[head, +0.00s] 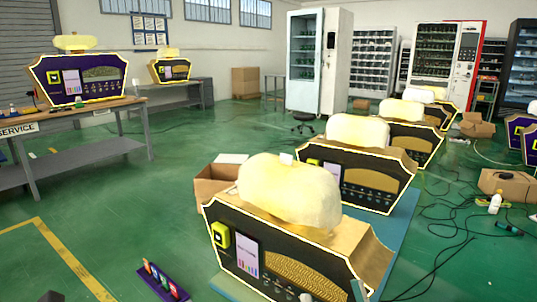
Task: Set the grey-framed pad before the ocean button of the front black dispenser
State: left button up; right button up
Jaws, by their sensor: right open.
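The front black dispenser (205,219) stands at the bottom centre, with gold trim and a pale cushion-like top. Its front has a yellow reader, a light screen (247,254) and a gold patterned panel. The lower right of its front is cut off by the frame edge, and I cannot make out an ocean button. My right gripper (332,295) shows only as small pale tips at the bottom edge, in front of the dispenser's lower right. It is open. I cannot make out a grey-framed pad.
More black dispensers (345,185) stand in a row behind. A cardboard box (214,186) is behind left. Cables cover the right floor; a service bench (85,161) stands left.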

jog(key=w+f+g+h+p, duration=0.2)
jog(key=f+g+p, duration=0.35)
jog(key=f, duration=0.55)
jog(key=w+f+g+h+p, duration=0.1)
jog(key=w+f+g+p, duration=0.4)
jog(key=f, duration=0.7)
jog(key=s+d+f+g+h+p, duration=0.1)
jog(key=s+d+f+g+p, duration=0.1)
jog(key=s+f+p, duration=0.35)
jog(key=s+d+f+g+h+p, duration=0.1)
jog(key=s+d+f+g+p, duration=0.15)
jog(key=s+f, duration=0.45)
jog(key=s+d+f+g+h+p, duration=0.1)
jog(key=s+d+f+g+p, duration=0.1)
jog(key=s, duration=0.8)
jog(key=s+d+f+g+h+p, duration=0.1)
jog(key=s+d+f+g+p, duration=0.2)
jog(key=s, duration=0.7)
jog(key=s+d+f+g+p, duration=0.3)
jog(key=s+f+g+p, duration=0.1)
jog(key=s, duration=0.6)
jog(key=shift+m+g+h+p, duration=0.4)
jog(key=shift+p, duration=0.15)
